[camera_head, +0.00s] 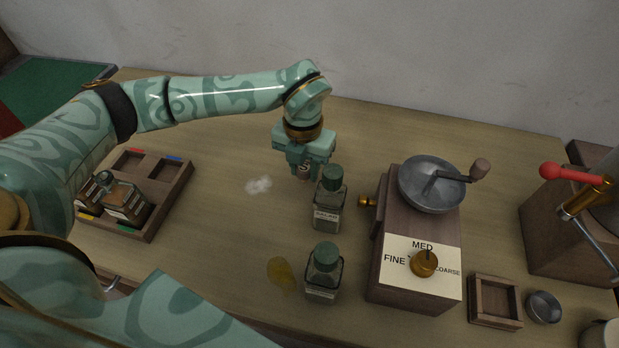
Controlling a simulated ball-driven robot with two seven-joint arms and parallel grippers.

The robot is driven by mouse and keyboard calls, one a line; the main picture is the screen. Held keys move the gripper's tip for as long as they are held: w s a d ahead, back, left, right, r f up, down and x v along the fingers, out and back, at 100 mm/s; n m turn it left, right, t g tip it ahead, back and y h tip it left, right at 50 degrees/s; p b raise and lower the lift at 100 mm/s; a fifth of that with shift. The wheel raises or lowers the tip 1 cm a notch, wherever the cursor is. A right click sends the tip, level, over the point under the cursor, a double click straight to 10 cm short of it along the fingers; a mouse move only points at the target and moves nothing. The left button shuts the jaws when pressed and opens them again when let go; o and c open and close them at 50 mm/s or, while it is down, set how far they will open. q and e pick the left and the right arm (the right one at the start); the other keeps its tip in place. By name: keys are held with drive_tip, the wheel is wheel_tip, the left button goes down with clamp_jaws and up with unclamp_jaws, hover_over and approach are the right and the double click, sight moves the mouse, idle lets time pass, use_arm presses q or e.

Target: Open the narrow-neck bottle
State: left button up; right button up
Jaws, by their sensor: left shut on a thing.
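My left gripper (304,174) points down over the middle of the table, just behind and left of a green-capped glass bottle (327,214). It is shut on a small brownish thing with dark marks, mostly hidden between the fingers; I cannot tell exactly what it is. The green-capped bottle stands upright with a label on its front and its cap on. A second green-capped bottle (322,285) stands upright nearer the front edge, also capped. I cannot tell which bottle is the narrow-neck one. My right gripper is not in view.
A grinder (395,275) with a metal bowl and crank stands right of the bottles. A small wooden box (495,323) and metal cup (543,307) sit at front right. White powder (258,185) and a yellow stain (281,273) mark the table.

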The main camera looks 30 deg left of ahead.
sight(309, 188)
use_arm(q)
drive_tip(key=shift+w+d+f, duration=0.15)
drive_tip(key=shift+w+f, duration=0.1)
drive_tip(key=f, duration=0.1)
drive_tip(key=f+b, duration=0.2)
drive_tip(key=f, duration=0.1)
drive_tip(key=shift+w, duration=0.25)
drive_tip(key=shift+r, duration=0.2)
drive_tip(key=o, duration=1.1)
drive_tip(key=shift+f, duration=0.15)
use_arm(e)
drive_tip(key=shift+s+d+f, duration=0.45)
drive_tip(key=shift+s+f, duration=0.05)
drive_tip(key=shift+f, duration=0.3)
